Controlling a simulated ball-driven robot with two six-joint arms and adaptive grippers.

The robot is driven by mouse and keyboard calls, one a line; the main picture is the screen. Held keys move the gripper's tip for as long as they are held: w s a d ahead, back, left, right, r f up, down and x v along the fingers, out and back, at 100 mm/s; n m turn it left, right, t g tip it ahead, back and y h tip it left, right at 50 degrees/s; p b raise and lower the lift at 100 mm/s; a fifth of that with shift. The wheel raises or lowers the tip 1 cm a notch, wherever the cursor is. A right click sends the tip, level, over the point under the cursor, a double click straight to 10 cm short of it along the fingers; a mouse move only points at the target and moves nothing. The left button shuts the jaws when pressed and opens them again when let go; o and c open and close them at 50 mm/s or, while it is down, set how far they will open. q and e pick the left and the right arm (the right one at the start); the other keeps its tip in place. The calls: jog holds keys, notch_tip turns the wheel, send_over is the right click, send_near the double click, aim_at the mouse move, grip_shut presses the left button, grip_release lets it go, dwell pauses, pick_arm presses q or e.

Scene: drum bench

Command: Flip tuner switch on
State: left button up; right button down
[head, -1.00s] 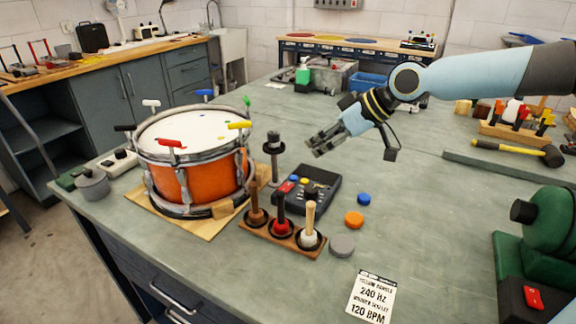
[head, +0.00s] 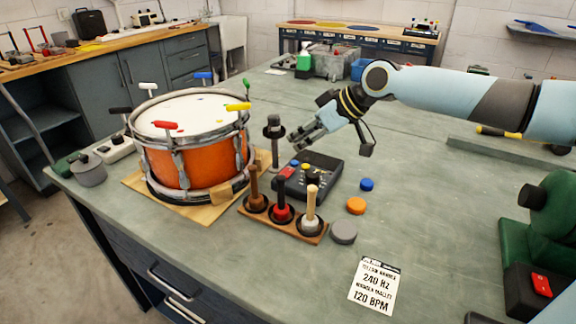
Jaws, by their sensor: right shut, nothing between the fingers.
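The tuner is a dark box (head: 308,178) with a black knob and small blue, yellow and red parts on its top, lying on the bench right of the orange drum (head: 190,150). Which of these small parts is the switch, and its position, is too small to tell. My right gripper (head: 294,146) is shut and empty. It points down and left, just above and behind the tuner's back edge, apart from it as far as I can see. My left gripper is not in view.
A wooden rack with several mallets (head: 325,228) stands in front of the tuner. A dark post (head: 274,140) rises between drum and gripper. Blue, orange and grey discs (head: 356,206) lie to the right.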

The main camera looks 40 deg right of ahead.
aim_at(288, 174)
jog(key=x, duration=0.3)
jog(key=shift+w+a+f, duration=0.2)
jog(key=shift+w, duration=0.1)
notch_tip(288, 174, down, 3)
jog(key=shift+a+r, duration=0.15)
jog(key=shift+r, duration=0.05)
jog(key=shift+f, duration=0.75)
jog(key=shift+s+a+f, duration=0.1)
jog(key=shift+a+f+b, duration=0.15)
jog(key=shift+f+b, duration=0.25)
jog(key=shift+f, duration=0.05)
jog(key=shift+r, duration=0.15)
